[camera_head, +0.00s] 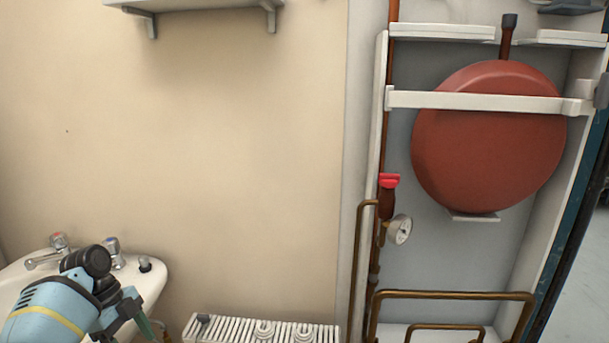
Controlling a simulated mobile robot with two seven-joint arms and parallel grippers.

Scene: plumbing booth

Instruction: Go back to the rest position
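My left arm comes in at the lower left, light blue with a yellow band and black joints. My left gripper (132,308) is in front of the white washbasin (152,282), low in the picture. My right gripper is not in view.
Taps (112,252) stand on the basin. A white radiator (262,330) is at the bottom middle. On the right, a white frame holds a red round tank (488,137), copper pipes (452,295), a red-handled valve (388,182) and a gauge (399,229). A shelf (195,4) hangs above; the wall between is bare.

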